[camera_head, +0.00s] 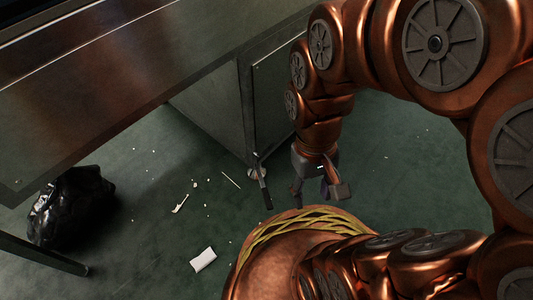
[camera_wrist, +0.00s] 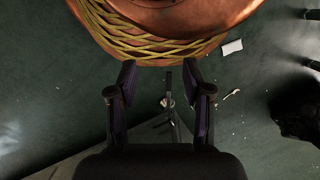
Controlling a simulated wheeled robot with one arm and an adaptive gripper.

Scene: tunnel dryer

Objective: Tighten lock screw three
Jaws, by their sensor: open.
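My gripper (camera_head: 318,188) hangs down below my arm, in front of the grey cabinet's corner. In the wrist view its two dark fingers (camera_wrist: 159,78) are spread apart with nothing between their tips. A thin dark upright piece with a black lower end (camera_head: 265,188) shows just left of my gripper, by the cabinet's foot (camera_head: 257,173). A dark bar (camera_wrist: 168,82) shows beyond the fingers in the wrist view; I cannot tell if it is the same piece. I cannot make out lock screw three in either view.
The grey metal cabinet (camera_head: 275,100) stands behind my gripper, under a long metal body (camera_head: 110,90). A black bag (camera_head: 70,205) lies at left. White scraps, including a white piece (camera_head: 203,260), litter the green floor. Floor right of my gripper looks mostly clear.

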